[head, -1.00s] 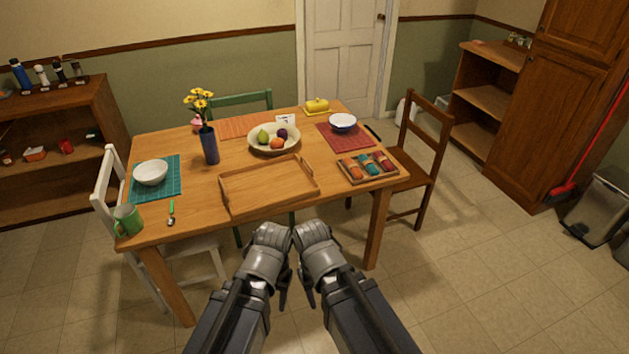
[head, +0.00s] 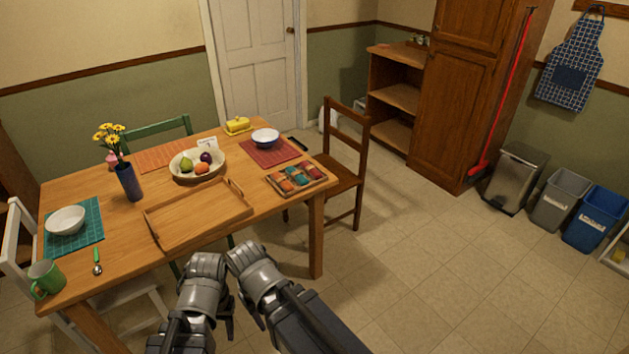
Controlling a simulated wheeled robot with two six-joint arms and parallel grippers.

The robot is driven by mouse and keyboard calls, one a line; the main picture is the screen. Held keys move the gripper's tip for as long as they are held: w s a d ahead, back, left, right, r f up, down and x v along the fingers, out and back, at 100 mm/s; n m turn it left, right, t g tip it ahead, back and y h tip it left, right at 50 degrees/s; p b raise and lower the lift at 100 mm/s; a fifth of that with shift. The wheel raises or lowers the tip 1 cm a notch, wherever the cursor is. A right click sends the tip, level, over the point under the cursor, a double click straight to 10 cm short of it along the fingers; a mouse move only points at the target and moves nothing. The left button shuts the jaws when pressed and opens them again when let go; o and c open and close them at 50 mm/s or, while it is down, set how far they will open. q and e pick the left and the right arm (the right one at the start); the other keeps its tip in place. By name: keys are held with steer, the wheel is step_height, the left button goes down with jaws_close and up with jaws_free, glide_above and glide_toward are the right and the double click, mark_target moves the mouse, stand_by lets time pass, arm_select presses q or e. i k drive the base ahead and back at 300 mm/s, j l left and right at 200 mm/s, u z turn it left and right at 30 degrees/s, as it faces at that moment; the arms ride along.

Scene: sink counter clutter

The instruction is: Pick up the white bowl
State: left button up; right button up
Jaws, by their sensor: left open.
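A plain white bowl (head: 65,220) sits upright on a teal placemat (head: 88,237) at the left end of the wooden table. A second bowl, white with a blue rim (head: 265,138), sits on a red placemat (head: 287,150) at the far right of the table. My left gripper (head: 227,322) is open, in front of the table's near edge and well to the right of the plain white bowl. My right gripper (head: 260,316) is beside it, its fingers partly hidden by its wrist. Neither gripper touches a bowl.
A green mug (head: 46,279) and a green-handled spoon (head: 97,263) lie near the white bowl. A wooden tray (head: 198,215), vase (head: 129,182) and fruit bowl (head: 183,177) fill the middle. A white chair (head: 16,240) stands left.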

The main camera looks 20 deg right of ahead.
mark_target(68, 220)
steer(key=j+z, duration=0.1)
steer(key=z, duration=0.25)
steer(key=j+z, duration=0.3)
steer(key=j, duration=0.2)
steer(key=k+j+z, duration=0.1)
steer(key=j+z, duration=0.2)
steer(key=j, duration=0.15)
steer(key=k+j, duration=0.1)
steer(key=j, duration=0.7)
steer(key=k+j+z, duration=0.1)
steer(key=j, duration=0.3)
steer(key=k+j, duration=0.15)
steer(key=j, duration=0.25)
steer(key=k+j+z, duration=0.1)
steer(key=j, duration=0.25)
steer(key=k+j, duration=0.1)
steer(key=j, duration=0.3)
steer(key=k+j, duration=0.15)
steer(key=j, duration=0.25)
steer(key=k+j+z, duration=0.1)
steer(key=j, duration=0.25)
